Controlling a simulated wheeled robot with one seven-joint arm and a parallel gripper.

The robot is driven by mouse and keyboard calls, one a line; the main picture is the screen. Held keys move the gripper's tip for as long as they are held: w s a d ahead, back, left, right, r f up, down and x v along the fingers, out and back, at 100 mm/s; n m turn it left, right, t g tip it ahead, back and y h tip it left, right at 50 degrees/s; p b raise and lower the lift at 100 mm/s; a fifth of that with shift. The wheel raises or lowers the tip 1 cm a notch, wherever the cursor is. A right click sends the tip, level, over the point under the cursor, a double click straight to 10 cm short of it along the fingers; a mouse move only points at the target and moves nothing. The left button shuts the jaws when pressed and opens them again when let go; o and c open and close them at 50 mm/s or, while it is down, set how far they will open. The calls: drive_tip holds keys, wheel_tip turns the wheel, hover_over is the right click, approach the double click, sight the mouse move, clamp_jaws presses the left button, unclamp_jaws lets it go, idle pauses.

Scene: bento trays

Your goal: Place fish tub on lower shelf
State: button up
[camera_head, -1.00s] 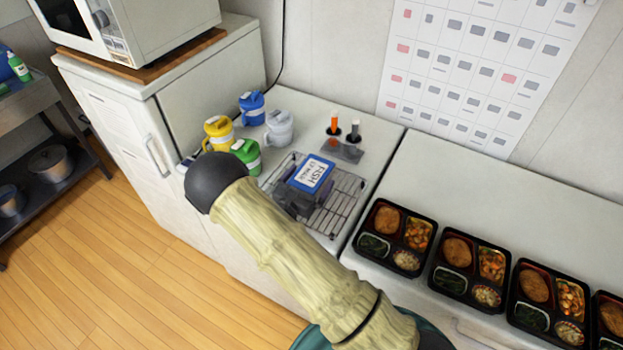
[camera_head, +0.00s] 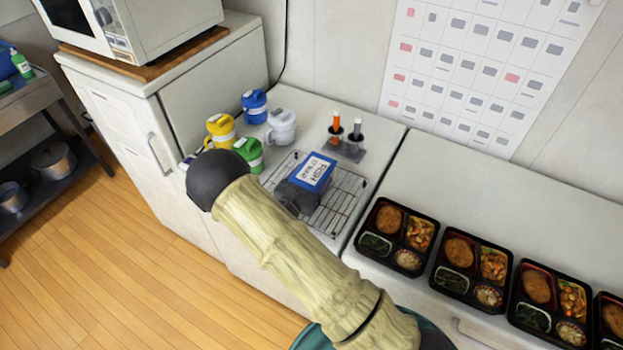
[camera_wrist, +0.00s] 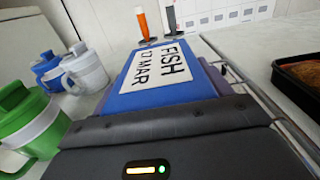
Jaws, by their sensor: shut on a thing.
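The fish tub (camera_head: 315,172) has a blue lid with a white label reading FISH and a date. In the head view it is over the wire rack on the counter, partly hidden by my gripper (camera_head: 299,199). In the wrist view the tub (camera_wrist: 170,78) fills the middle, right in front of my gripper. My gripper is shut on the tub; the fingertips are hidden. The lower shelf of the steel stand (camera_head: 38,203) is at the far left, with metal pots on it.
Blue, white, yellow and green jugs (camera_head: 282,127) stand left of the wire rack (camera_head: 345,197). Black bento trays (camera_head: 397,236) line the right counter. A white cabinet (camera_head: 130,140) with a microwave on top stands between counter and stand.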

sight(311, 174)
wheel_tip(311, 174, up, 10)
drive_tip(key=shift+f+b, duration=0.1)
drive_tip(key=shift+b, duration=0.7)
